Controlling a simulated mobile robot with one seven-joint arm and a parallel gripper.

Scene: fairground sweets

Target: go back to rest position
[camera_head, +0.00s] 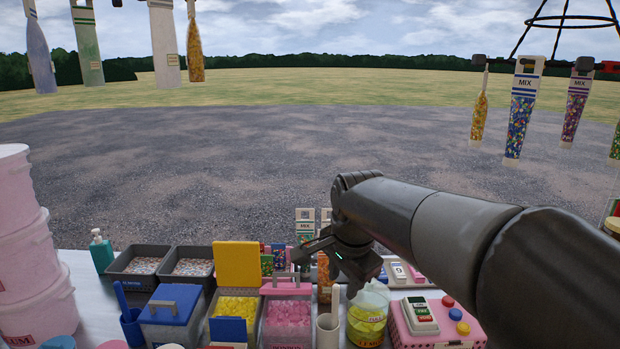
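My arm reaches in from the right edge, over the stall counter. My gripper (335,268) is at its end, a dark block with a small green light, above the back middle of the counter. It is near the orange-filled bag and the jar of yellow sweets (367,318). Its fingertips are small and partly hidden against the goods behind, so I cannot tell how far apart they are or whether anything is between them.
Pink tubs (30,260) are stacked at the left. A blue-lidded box (170,305), a yellow-lidded bin (237,255) and a pink sweets bin (287,318) stand mid-counter. A pink register (437,322) is at right. Filled bags (520,110) hang above. Open gravel lies beyond.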

